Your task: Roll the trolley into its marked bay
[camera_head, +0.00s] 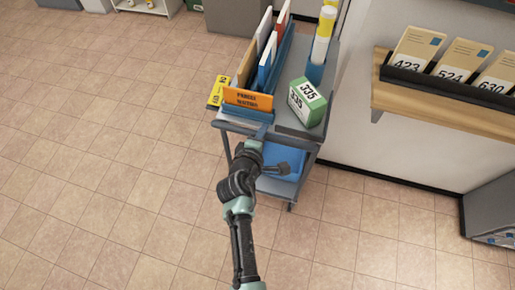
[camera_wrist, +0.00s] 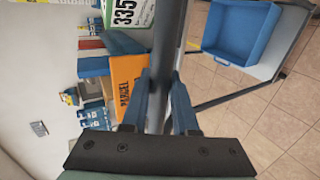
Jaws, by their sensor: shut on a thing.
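The grey trolley (camera_head: 285,124) stands on the tiled floor ahead of me, beside the wall on the right. My gripper (camera_head: 260,137) is at its near end. In the wrist view my gripper (camera_wrist: 160,92) has its blue fingers on either side of the trolley's grey handle bar (camera_wrist: 169,45) and is shut on it. The trolley's top carries upright folders, an orange sign (camera_head: 248,100), a green box (camera_head: 307,102) marked 335 and yellow-capped tubes (camera_head: 322,40). A blue bin (camera_head: 280,184) sits on its lower shelf.
A wooden wall shelf (camera_head: 440,110) with numbered parcels juts out close to the trolley's right. A grey cabinet (camera_head: 490,210) stands at the lower right. A grey box (camera_head: 235,17) and a white shelf unit (camera_head: 147,6) are at the back. The floor on the left is clear.

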